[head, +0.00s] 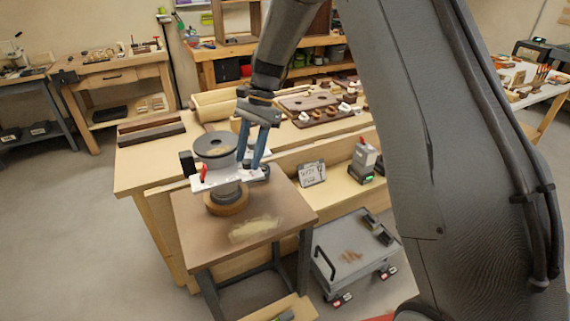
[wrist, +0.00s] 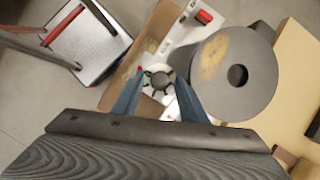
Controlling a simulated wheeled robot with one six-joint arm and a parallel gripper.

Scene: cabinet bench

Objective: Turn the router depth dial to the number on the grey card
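The router (head: 215,147) has a grey cylindrical body and a white base plate (head: 212,182) with a red part, and stands on a small brown table. In the wrist view its grey body (wrist: 230,75) is on the right. The depth dial (wrist: 158,76) is a small dark lobed knob on a white face, partly hidden. My gripper (head: 249,163) has blue fingers, set apart over the plate. In the wrist view my gripper (wrist: 158,82) has the dial between its fingertips; contact cannot be told. A pale card (head: 312,173) stands on the bench; its marks are too small to read surely.
The brown table (head: 296,211) has a pale dusty patch in front of the router. A grey wheeled box (head: 350,262) with a dark handle is on the floor to the right. A grey device with a green light (head: 363,160) stands beside the card. The bench behind holds wooden pieces.

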